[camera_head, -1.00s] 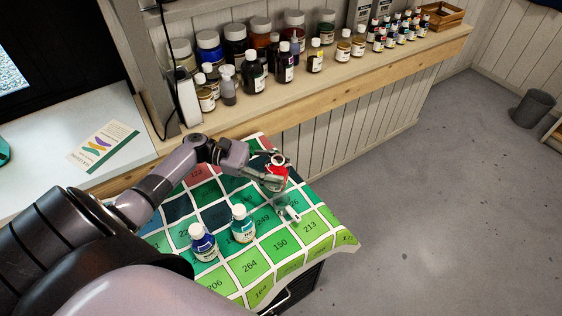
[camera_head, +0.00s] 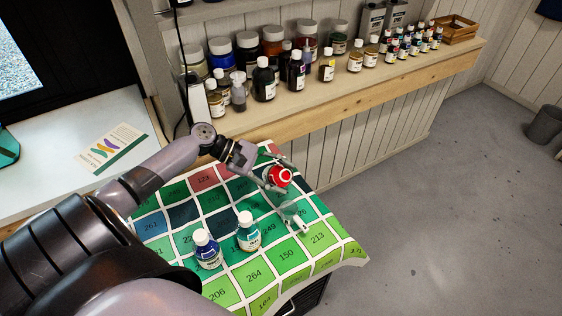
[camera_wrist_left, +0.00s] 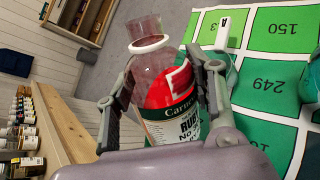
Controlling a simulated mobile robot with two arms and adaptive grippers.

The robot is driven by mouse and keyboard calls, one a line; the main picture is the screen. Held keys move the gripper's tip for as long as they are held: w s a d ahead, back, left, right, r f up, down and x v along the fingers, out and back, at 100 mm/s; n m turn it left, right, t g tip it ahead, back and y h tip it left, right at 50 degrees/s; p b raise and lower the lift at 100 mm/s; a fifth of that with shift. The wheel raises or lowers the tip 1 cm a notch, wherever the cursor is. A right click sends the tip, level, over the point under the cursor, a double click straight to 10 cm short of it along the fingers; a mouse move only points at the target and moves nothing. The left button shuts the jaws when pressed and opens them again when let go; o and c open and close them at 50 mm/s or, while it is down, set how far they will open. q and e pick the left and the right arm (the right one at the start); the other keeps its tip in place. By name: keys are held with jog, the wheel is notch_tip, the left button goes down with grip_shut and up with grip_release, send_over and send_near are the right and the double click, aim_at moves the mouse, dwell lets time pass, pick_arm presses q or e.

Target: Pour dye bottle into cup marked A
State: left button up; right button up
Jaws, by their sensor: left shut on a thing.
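My left gripper (camera_head: 272,177) is shut on the red dye bottle (camera_head: 281,178), above the far right part of the colour-square mat. The bottle is tilted. In the left wrist view the bottle (camera_wrist_left: 168,115) has a red label, a clear upper part and an uncapped-looking neck, with a finger on each side. A small clear cup (camera_head: 290,210) stands on the mat just below and right of the bottle in the head view. No stream of dye is visible. My right gripper is out of view.
A blue-labelled bottle (camera_head: 207,248) and a green-labelled bottle (camera_head: 247,232) stand on the mat (camera_head: 254,274), left of the cup. A wooden shelf (camera_head: 345,98) holding many jars and bottles runs behind. The mat's right front squares are clear.

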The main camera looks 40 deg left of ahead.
pick_arm(q)
jog(key=shift+w+a+f+m+y+b, duration=0.1)
jog(key=shift+a+f+m+y+b, duration=0.15)
jog(key=shift+f+b, duration=0.2)
jog(key=shift+w+f+m+y+b, duration=0.1)
jog(key=shift+f+m+y+b, duration=0.05)
jog(key=shift+f+y+b, duration=0.3)
jog(key=shift+a+f+m+t+y, duration=0.1)
jog(key=shift+f+m+t+y, duration=0.15)
jog(key=shift+m+y, duration=0.4)
jog(key=shift+a+m+t+y+b, duration=0.1)
jog(key=shift+m+t+y+b, duration=0.25)
jog(key=shift+y+b, duration=0.55)
jog(key=shift+r+p, duration=0.3)
jog(key=shift+p, duration=0.05)
jog(key=shift+m+t+y+p, duration=0.4)
jog(key=shift+y+p, duration=0.55)
jog(key=shift+p, duration=1.1)
